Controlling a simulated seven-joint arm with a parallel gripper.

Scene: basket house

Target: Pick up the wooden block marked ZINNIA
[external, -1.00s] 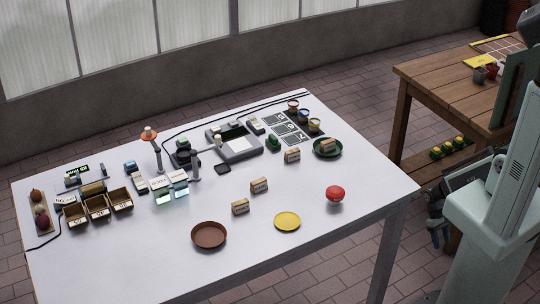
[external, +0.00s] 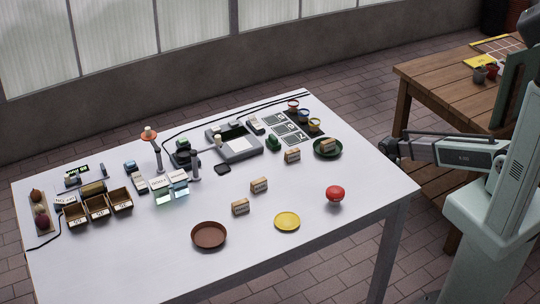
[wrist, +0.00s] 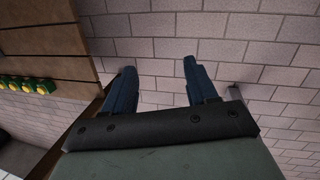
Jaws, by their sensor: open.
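Several small wooden blocks with pale marked faces are on the white table in the external view. One block (external: 240,206) is near the brown dish, a second block (external: 259,185) is just behind it, and a third block (external: 292,155) is farther right. Another block (external: 327,145) lies on a green plate (external: 340,151). The markings are too small to read, so I cannot tell which is ZINNIA. My gripper (external: 388,147) is beyond the table's right edge, away from the blocks. In the wrist view my gripper (wrist: 158,78) is open and empty over paved floor.
A red round object (external: 335,194), a yellow dish (external: 287,221) and a brown dish (external: 209,235) stand toward the front. Small wooden boxes (external: 97,207), lamp-like stands and a grey device (external: 235,145) occupy the left and back. A wooden table (external: 455,85) stands at right.

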